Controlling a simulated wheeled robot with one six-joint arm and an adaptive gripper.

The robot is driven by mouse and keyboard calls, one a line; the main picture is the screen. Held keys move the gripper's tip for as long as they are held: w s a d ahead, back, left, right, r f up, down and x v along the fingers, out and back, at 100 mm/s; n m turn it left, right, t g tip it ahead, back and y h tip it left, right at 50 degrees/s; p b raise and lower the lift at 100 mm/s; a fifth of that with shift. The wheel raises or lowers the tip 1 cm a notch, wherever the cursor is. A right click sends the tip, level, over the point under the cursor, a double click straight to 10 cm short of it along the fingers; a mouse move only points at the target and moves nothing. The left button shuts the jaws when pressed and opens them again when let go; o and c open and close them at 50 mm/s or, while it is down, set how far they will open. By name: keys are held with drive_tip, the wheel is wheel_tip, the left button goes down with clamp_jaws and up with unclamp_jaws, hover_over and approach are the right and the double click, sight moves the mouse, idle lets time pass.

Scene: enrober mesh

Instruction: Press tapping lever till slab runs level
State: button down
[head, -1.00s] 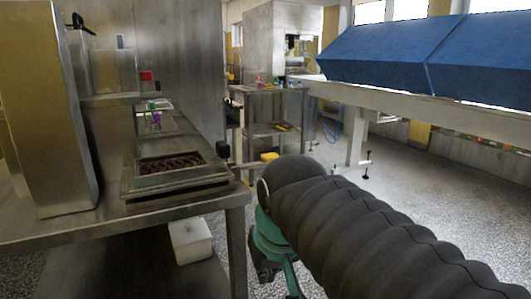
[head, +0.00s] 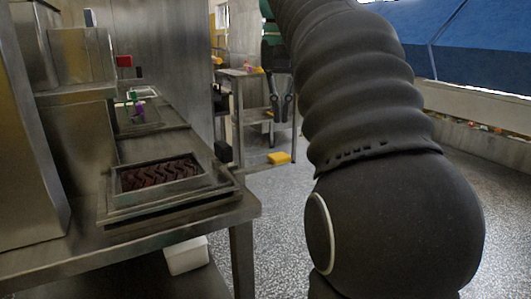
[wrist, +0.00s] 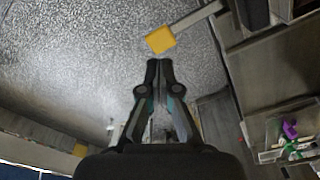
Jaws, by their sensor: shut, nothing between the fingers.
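The tapping lever shows as a pale bar with a yellow pad (head: 279,157) sticking out to the right beyond the bench edge. In the wrist view the yellow pad (wrist: 160,40) lies just past my fingertips, with a gap in the picture. The slab (head: 160,174) is dark brown with wavy ridges and lies in a metal frame on the bench; I cannot tell whether it is level. My gripper (head: 283,119) is shut and empty, hanging fingers down above the pad in the head view. It also shows in the wrist view (wrist: 158,63). Whether it touches the pad is not clear, but they look apart.
The steel bench (head: 190,225) fills the left, with a clear tray (head: 140,112) holding purple and green items. Black blocks (head: 222,152) sit at its right edge. A metal stand (head: 245,100) is behind. Speckled floor is open on the right, below a blue-covered conveyor (head: 470,45).

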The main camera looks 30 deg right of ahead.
sight(279, 156)
drive_tip(key=shift+a+f, duration=0.1)
drive_tip(key=f, duration=0.2)
drive_tip(key=f+b, duration=0.1)
drive_tip(key=f, duration=0.2)
drive_tip(key=shift+w+f, duration=0.2)
drive_tip(key=shift+f, duration=0.1)
drive_tip(key=shift+w+d+f+b, duration=0.1)
drive_tip(key=shift+d+f+b, duration=0.1)
drive_tip(key=shift+f+b, duration=0.4)
